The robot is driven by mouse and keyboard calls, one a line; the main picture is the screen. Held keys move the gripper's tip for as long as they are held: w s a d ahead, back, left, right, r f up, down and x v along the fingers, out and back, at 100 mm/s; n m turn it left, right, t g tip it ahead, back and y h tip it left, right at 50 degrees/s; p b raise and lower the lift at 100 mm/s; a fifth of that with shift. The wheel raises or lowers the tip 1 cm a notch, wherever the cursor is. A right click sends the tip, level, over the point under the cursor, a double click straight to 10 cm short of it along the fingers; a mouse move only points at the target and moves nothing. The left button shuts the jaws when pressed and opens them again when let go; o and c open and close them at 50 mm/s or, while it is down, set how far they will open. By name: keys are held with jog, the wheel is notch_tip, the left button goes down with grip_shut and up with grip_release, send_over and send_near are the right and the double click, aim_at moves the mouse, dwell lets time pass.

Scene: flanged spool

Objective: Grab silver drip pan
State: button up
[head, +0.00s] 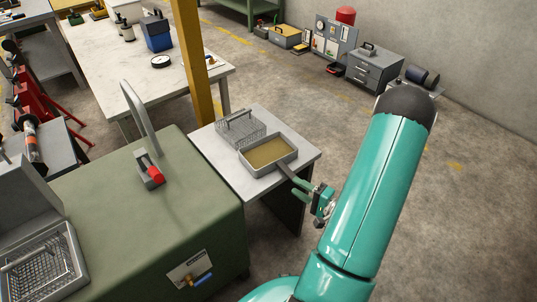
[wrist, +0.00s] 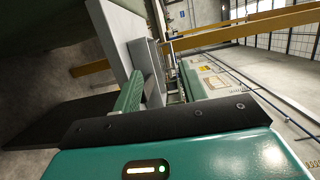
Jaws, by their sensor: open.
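The silver drip pan (head: 290,157) is a shallow rectangular metal tray with a yellow-brown inside. It sits on the right part of a small pale side table (head: 222,154) in the head view. A grey handle (head: 285,170) sticks out from its near right side, past the table edge. My gripper (head: 300,187) is open at the outer end of that handle. In the wrist view its two green fingers (wrist: 158,85) stand apart, with a grey shape between or just beyond them. I cannot tell whether the handle lies fully between the fingers or touches them.
A wire basket (head: 240,128) stands behind the pan on the same table. A green machine (head: 140,220) with a raised handle borders the table on the left. A yellow post (head: 188,50) rises behind. The floor (head: 350,130) to the right is open.

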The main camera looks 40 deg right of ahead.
jog(key=s+d+f+m+h, duration=0.3)
jog(key=d+f+h, duration=0.1)
send_near(277, 163)
jog(key=shift+t, duration=0.4)
jog(key=w, duration=0.1)
jog(key=w+f, duration=0.1)
jog(key=w, duration=0.3)
jog(key=shift+f, duration=0.3)
jog(key=shift+d, duration=0.1)
grip_shut()
